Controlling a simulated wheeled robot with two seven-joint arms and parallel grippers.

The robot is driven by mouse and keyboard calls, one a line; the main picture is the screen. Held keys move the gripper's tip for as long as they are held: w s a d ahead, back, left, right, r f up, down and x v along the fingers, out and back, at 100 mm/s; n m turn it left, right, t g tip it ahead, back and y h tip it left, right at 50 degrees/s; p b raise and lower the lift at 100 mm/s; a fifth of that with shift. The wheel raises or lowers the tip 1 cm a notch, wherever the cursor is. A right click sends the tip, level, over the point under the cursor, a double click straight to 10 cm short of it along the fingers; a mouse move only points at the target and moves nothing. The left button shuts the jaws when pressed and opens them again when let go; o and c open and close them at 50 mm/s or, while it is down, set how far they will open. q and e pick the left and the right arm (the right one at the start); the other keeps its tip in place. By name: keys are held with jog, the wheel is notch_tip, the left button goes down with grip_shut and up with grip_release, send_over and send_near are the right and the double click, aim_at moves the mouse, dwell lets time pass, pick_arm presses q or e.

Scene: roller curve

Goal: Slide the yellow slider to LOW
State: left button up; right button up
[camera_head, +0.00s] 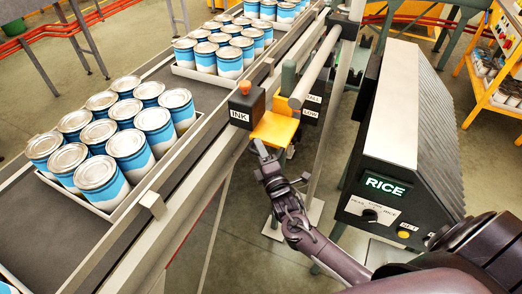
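The yellow slider (276,129) is an orange-yellow block beside the conveyor's rail, in the middle of the view. A LOW label (310,115) is at its upper right, with another label (314,99), partly readable, above that. I cannot tell exactly which label the slider lines up with. My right gripper (260,150) reaches in from the lower right, with its dark fingertips just below the slider's near left edge. Whether it touches the slider is unclear, and so is the gap between its fingers. My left gripper is not in view.
A conveyor (98,232) on the left carries trays of blue-and-white cans (127,142). A dark box with an INK label (240,116) and orange knob is left of the slider. A black machine showing RICE (385,186) stands at right. Grey pipes (320,65) rise behind the slider.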

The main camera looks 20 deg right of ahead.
jog(key=shift+r, duration=0.1)
jog(key=s+f+b, duration=0.1)
jog(key=s, duration=0.6)
jog(key=shift+s+a+b, duration=0.25)
jog(key=shift+s+b, duration=0.1)
jog(key=shift+b, duration=0.05)
